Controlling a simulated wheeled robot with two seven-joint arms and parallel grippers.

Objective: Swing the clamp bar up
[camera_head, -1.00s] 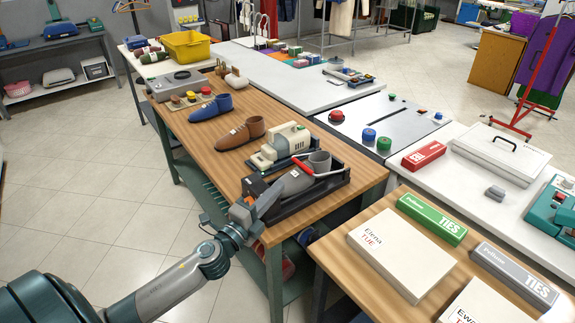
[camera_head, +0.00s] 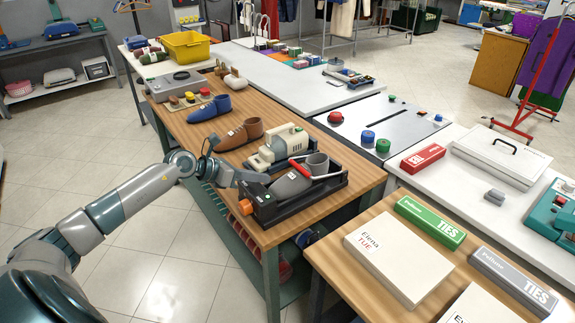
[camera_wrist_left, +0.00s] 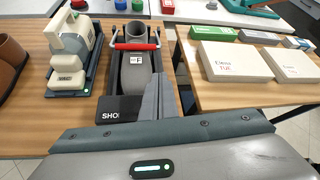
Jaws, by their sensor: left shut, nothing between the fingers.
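The clamp bar (camera_head: 299,169) is a red grip on thin pale arms, on a black shoe-stretching device (camera_head: 318,202) at the table's near end. In the left wrist view the red bar (camera_wrist_left: 135,46) lies across a grey shoe form (camera_wrist_left: 136,72), below a grey cylinder (camera_wrist_left: 131,28). My left gripper (camera_head: 260,178) is shut and empty, at the device's left end, beside the shoe form. In the wrist view its fingers (camera_wrist_left: 158,85) point toward the bar's right side, apart from the red grip. They hide part of the device's right edge. My right gripper is not in view.
An orange knob (camera_head: 246,207) sticks out of the device's near left end. White boxes (camera_head: 398,258) and tie boxes lie on the table to the right.

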